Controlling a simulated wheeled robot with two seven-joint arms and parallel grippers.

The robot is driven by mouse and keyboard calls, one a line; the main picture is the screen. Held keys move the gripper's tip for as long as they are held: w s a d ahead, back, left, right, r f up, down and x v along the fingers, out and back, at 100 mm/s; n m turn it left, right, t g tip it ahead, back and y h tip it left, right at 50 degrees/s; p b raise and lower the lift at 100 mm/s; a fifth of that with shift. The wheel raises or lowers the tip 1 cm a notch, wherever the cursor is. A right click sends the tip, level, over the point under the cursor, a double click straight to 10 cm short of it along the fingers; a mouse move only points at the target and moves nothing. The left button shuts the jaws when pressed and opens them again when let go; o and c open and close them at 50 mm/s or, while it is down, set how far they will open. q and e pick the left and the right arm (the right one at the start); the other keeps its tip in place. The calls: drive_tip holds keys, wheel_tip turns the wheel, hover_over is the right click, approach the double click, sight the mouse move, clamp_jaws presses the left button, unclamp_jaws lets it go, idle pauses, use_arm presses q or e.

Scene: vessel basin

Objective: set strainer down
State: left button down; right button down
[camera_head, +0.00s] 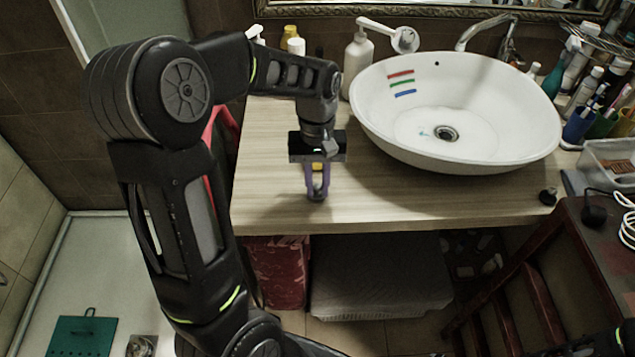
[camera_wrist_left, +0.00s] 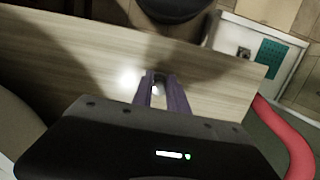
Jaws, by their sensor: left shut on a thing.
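My left gripper (camera_head: 317,192) has purple fingers and points down just over the front left of the wooden counter (camera_head: 275,190). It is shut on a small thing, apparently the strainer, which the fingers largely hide. In the left wrist view the fingertips of the left gripper (camera_wrist_left: 158,82) close around a small grey, shiny bit of the strainer (camera_wrist_left: 156,90). I cannot tell whether the strainer touches the counter. My right gripper is not in view.
A white basin (camera_head: 375,112) with a drain (camera_head: 447,134) stands to the right. A soap bottle (camera_head: 358,62) stands behind. A small black object (camera_head: 548,196) lies at the right front of the counter. The counter's front edge is close to the gripper. Bare counter surrounds it.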

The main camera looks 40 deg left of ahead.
sight(317, 184)
use_arm(q)
drive_tip(key=shift+f, duration=0.2)
drive_tip(key=c, duration=1.3)
unclamp_jaws()
drive_tip(key=shift+r, duration=0.2)
drive_tip(key=r, duration=0.4)
drive_tip(key=w+r+p, duration=0.1)
drive_tip(key=r, duration=0.3)
drive_tip(key=a+r, duration=0.1)
drive_tip(key=r, duration=0.3)
drive_tip(key=shift+w, duration=0.2)
